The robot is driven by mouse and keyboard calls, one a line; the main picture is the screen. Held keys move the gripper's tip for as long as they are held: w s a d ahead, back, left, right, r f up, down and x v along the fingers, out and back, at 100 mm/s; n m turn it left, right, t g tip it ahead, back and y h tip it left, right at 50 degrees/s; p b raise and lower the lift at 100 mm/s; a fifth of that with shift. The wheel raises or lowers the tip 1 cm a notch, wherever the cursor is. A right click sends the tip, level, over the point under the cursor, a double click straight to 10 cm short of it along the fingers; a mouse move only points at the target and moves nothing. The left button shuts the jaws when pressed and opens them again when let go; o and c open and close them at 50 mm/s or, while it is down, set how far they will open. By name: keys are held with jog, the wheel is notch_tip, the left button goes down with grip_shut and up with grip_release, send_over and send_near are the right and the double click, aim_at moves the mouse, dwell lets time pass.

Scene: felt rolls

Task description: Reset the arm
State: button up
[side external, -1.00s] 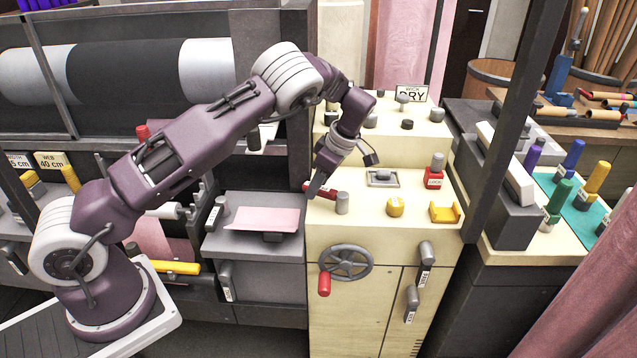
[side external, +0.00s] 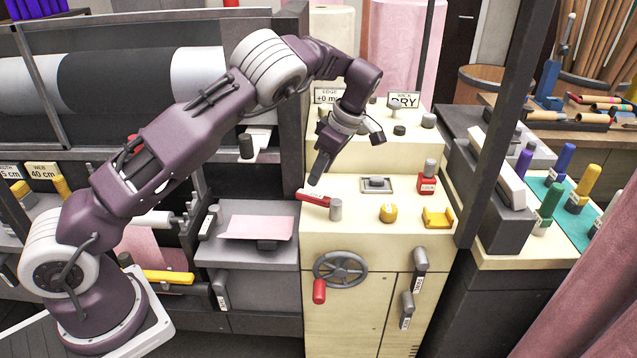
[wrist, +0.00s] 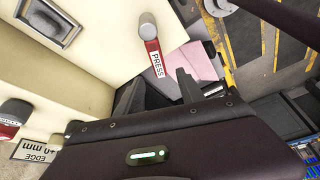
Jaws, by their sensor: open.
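My gripper (side external: 317,180) hangs above the cream machine console (side external: 285,0) in the side view, its fingers pointing down and a little left. It is empty, with clear space between it and the red press lever (side external: 313,197) just below. In the wrist view my gripper's two dark fingers (wrist: 158,94) stand apart with nothing between them. The lever's red body, marked PRESS, and its grey knob (wrist: 147,27) show beyond the fingers there.
A yellow knob (side external: 388,213), a yellow cradle (side external: 438,217) and a red block with a grey knob (side external: 427,180) stand on the console. A handwheel (side external: 341,270) is on its front. A pink sheet (side external: 257,227) lies on the grey shelf to the left. A dark post (side external: 500,130) rises at right.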

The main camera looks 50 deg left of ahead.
jog(key=s+d+r+m+t+h, duration=0.25)
jog(key=s+r+m, duration=0.35)
jog(key=s+r, duration=0.3)
jog(key=s+d+r+m+t+h, duration=0.15)
jog(key=s+d+r+m, duration=0.3)
jog(key=s+r, duration=0.45)
jog(key=s+d+f+m+t, duration=0.2)
jog(key=s+d+m+t, duration=0.1)
jog(key=s+m, duration=0.8)
jog(key=s, duration=0.5)
jog(key=shift+m, duration=0.35)
jog(key=shift+r, duration=0.1)
